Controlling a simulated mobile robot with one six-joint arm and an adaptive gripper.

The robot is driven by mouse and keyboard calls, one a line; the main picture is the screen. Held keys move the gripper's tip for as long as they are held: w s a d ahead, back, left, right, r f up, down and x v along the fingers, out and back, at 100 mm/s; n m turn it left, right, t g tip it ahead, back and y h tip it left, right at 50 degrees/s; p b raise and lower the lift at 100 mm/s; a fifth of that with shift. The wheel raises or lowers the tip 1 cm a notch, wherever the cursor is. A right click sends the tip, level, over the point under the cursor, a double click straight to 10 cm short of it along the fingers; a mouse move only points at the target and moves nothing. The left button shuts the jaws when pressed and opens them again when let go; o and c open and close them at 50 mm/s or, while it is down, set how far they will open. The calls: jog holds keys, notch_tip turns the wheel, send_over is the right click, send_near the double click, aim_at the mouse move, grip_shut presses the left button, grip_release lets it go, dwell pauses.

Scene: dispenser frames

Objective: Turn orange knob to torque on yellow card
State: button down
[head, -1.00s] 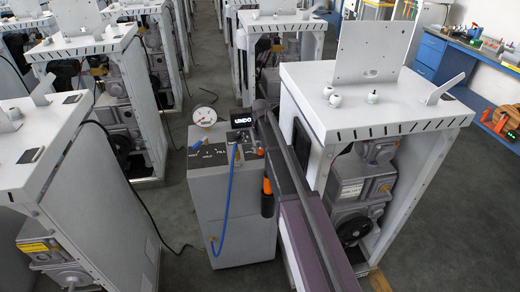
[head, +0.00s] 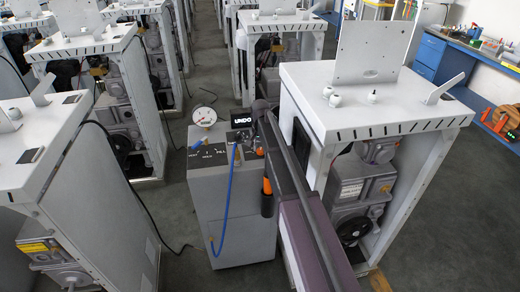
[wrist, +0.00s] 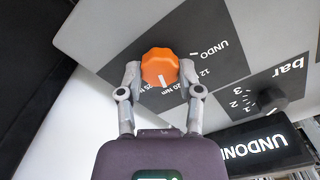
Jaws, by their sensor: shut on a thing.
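The orange knob (wrist: 160,66) sits on a dark dial panel in the wrist view, with a white mark on its lower edge. My gripper (wrist: 160,72) is shut on the knob, one finger on each side. In the head view my arm mostly covers the knob.
A black "bar" knob (wrist: 270,99) lies right of my gripper. A white-topped machine (head: 370,110) stands close on the right.

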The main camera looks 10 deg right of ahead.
jog(key=shift+s, duration=0.15)
jog(key=shift+c, duration=1.3)
grip_release()
